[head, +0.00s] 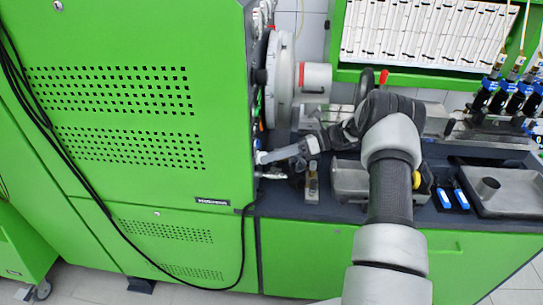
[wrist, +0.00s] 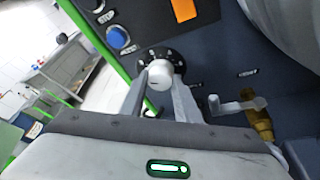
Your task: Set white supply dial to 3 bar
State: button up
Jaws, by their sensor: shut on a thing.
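The white supply dial (wrist: 160,75) shows in the wrist view on a dark panel, in front of a black round scale with pale marks. My gripper (wrist: 160,88) has one finger on each side of the dial and is shut on it. The fingers hide the lower part of the scale, and I cannot read the dial's setting. In the head view my gripper (head: 262,157) reaches left to the side of the green cabinet, and the dial is hidden there.
A blue button (wrist: 117,37) and an orange label (wrist: 184,10) are above the dial. A brass valve with a grey lever (wrist: 238,105) is close on the right. The green cabinet (head: 130,120) stands left of my arm. A metal tray (head: 500,190) lies on the bench.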

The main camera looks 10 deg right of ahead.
jog(key=shift+w+d+f+m+g+y+b, duration=0.1)
jog(key=shift+m+g+y+b, duration=0.35)
jog(key=shift+m+b, duration=0.65)
jog(key=shift+a+f+m+g+y+b, duration=0.1)
jog(key=shift+m+g+y+b, duration=0.4)
jog(key=shift+m, duration=1)
jog(key=shift+w+d+f+m+g+y+b, duration=0.15)
jog(key=shift+m+y+b, duration=0.5)
jog(key=shift+m+b, duration=0.5)
jog(key=shift+s+r+m, duration=0.1)
jog(key=shift+r+m, duration=0.05)
jog(key=shift+m, duration=0.1)
jog(key=o, duration=1)
jog(key=shift+o, duration=0.2)
